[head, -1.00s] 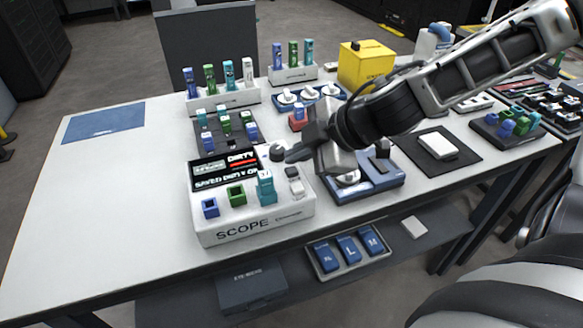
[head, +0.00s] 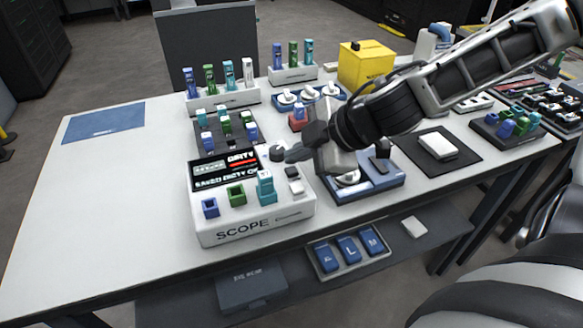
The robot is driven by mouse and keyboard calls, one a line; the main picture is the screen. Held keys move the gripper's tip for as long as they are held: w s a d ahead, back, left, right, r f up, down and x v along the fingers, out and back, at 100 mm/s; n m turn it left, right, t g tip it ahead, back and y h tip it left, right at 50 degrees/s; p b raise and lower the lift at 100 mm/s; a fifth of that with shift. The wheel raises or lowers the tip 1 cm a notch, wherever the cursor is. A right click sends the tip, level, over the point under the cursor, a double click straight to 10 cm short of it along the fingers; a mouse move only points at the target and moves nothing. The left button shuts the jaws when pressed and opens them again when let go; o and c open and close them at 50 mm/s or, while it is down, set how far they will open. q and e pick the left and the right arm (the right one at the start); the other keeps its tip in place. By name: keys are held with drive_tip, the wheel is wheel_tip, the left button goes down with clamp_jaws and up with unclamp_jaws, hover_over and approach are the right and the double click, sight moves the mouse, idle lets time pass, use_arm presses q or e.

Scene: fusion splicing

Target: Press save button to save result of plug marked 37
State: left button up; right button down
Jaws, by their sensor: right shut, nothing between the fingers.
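The white SCOPE box (head: 208,232) stands at the table's front edge. Its dark screen (head: 224,170) shows "DIRTY" with a red bar and a lower line reading roughly "SAVED DIRTY". Blue and green sockets on it look empty. My right gripper (head: 287,155) is shut and empty, just above the buttons beside a dark round knob (head: 277,153). My left gripper is not in view.
Plug racks (head: 222,103) (head: 292,74) and a dark tray of plugs (head: 218,146) stand behind the scope. A blue device (head: 372,190) sits to its right, under my arm. A yellow box (head: 365,66) is further back. The table's left side is clear except for a blue mat (head: 104,123).

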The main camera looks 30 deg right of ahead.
sight(298, 171)
drive_tip(key=shift+f, duration=0.1)
drive_tip(key=shift+f+b, duration=0.35)
drive_tip(key=shift+b, duration=0.05)
drive_tip(key=shift+f+b, duration=0.45)
drive_tip(key=shift+f, duration=0.05)
idle(0.7)
drive_tip(key=shift+r, duration=0.1)
drive_tip(key=shift+r+p, duration=0.8)
drive_tip(key=shift+p, duration=0.05)
wheel_tip(298, 171, up, 5)
drive_tip(key=p, duration=0.5)
drive_tip(key=shift+r, duration=0.1)
